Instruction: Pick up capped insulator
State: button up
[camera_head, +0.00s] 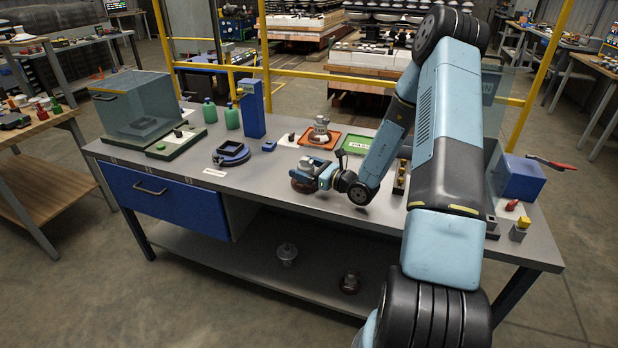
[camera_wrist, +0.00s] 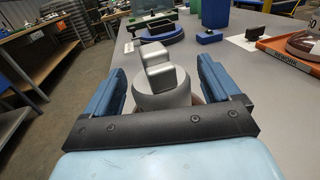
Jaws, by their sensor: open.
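A capped insulator with a brown body (camera_head: 301,186) stands on the workbench, partly hidden by my gripper (camera_head: 309,172). In the wrist view its silver metal cap (camera_wrist: 163,92) stands upright between my two blue fingers. My gripper is open, with a finger on each side of the cap. A gap shows beside the cap on the left; contact on the right is hard to judge. The insulator's lower body is mostly hidden behind the gripper's dark front bar. Another insulator with a metal cap (camera_head: 320,127) stands on the orange rework tray (camera_head: 327,146).
A green tray (camera_head: 356,144) lies right of the orange one. A blue ring fixture (camera_head: 231,154), a blue post (camera_head: 252,110) and a clear-covered case (camera_head: 137,104) stand to the left. Two more insulators (camera_head: 287,253) (camera_head: 349,283) sit on the lower shelf. The bench front-left is mostly clear.

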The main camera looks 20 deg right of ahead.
grip_shut()
dwell(0.8)
